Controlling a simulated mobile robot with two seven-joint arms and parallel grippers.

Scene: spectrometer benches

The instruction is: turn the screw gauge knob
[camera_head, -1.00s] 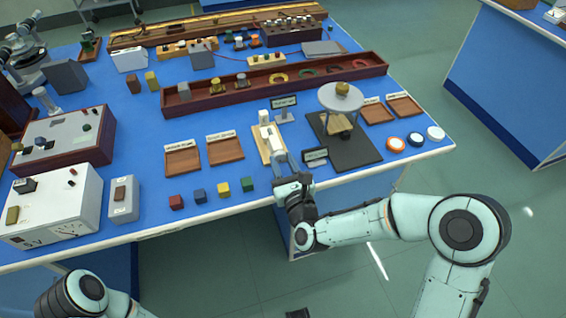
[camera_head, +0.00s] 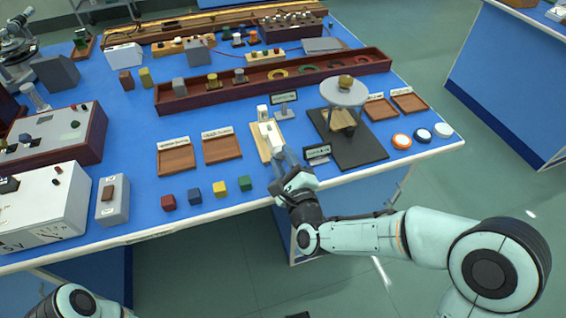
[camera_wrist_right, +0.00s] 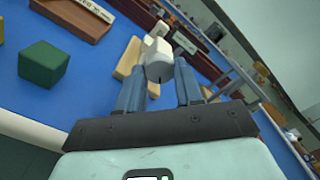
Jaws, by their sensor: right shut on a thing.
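The screw gauge (camera_head: 265,127) is a white device on a pale wooden base (camera_head: 258,147) near the front edge of the blue bench. Its white round knob (camera_wrist_right: 158,66) faces my right wrist camera. My right gripper (camera_head: 280,154) reaches in from the front edge. In the right wrist view its two blue-grey fingers (camera_wrist_right: 159,76) stand on either side of the knob and are shut on it. The fingers hide part of the gauge in the head view. My left gripper is out of view; only a part of my left arm shows at the bottom left.
Small display stands (camera_head: 317,152) and (camera_head: 284,99) are close to the gauge. A round-topped stand (camera_head: 343,93) is on a black mat (camera_head: 362,152) to its right. A green cube (camera_head: 245,184) and other coloured cubes lie left. Wooden trays (camera_head: 221,149) are behind them.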

